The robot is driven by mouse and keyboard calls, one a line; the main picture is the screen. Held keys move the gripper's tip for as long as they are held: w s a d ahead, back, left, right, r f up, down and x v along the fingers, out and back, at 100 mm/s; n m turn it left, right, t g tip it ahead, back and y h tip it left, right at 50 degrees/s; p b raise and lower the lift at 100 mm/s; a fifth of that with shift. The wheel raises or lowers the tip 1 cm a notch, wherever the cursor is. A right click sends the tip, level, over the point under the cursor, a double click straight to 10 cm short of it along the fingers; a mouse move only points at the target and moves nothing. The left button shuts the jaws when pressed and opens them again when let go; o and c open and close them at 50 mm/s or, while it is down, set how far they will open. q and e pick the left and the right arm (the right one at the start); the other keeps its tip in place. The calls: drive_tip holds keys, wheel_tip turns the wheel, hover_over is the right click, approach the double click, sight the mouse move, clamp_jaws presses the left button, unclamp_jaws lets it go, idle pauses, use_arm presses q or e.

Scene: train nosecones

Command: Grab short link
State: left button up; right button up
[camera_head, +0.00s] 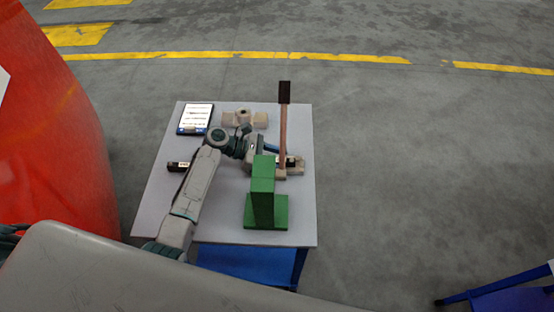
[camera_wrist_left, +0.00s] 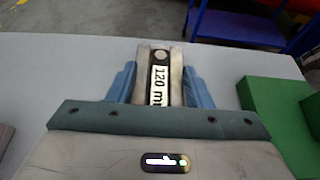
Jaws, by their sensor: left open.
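A link (camera_wrist_left: 160,90) with a black top and a white label reading "120 m…" lies between pale side walls in the left wrist view. Its near end is hidden by my gripper body. My left gripper (camera_wrist_left: 160,78) is open, with one blue finger on each side of the link. A small gap seems to show on each side; contact is unclear. In the head view my left gripper (camera_head: 279,155) reaches over the table behind the green block, and the link's far end (camera_head: 293,162) shows past it. The right gripper is not in view.
A green stand (camera_head: 264,200) is close beside my left gripper. A clipboard (camera_head: 195,118), beige blocks (camera_head: 244,118) and a small black labelled piece (camera_head: 178,166) share the grey table (camera_head: 155,205).

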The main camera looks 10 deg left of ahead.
use_arm(q)
drive_tip(key=shift+a, duration=0.15)
drive_tip(key=shift+c, duration=0.3)
drive_tip(key=c, duration=0.4)
clamp_jaws()
drive_tip(key=shift+r, duration=0.1)
